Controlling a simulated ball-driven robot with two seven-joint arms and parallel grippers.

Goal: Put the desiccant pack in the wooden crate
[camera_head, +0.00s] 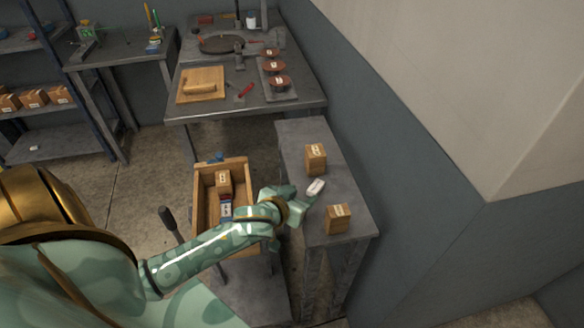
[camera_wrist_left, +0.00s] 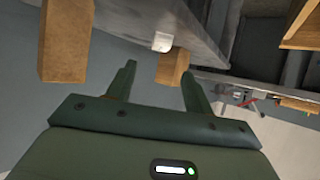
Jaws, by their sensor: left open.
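The desiccant pack (camera_head: 315,187) is a small white packet lying on the grey side table between two cardboard boxes. It also shows in the left wrist view (camera_wrist_left: 162,42), beyond the fingertips. My left gripper (camera_head: 302,196) is open and empty just left of the pack, at the table's left edge. Its two fingers (camera_wrist_left: 157,82) are spread apart in the left wrist view, with a visible gap to the pack. The wooden crate (camera_head: 200,205) stands left of the side table, partly behind my left forearm. A cardboard box and a dark labelled item lie inside it. My right gripper is not in view.
On the grey side table (camera_head: 295,145), one cardboard box (camera_head: 316,160) stands behind the pack and another (camera_head: 338,219) in front. A wall runs along the right. A workbench (camera_head: 245,103) with a cutting board and tools stands at the back.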

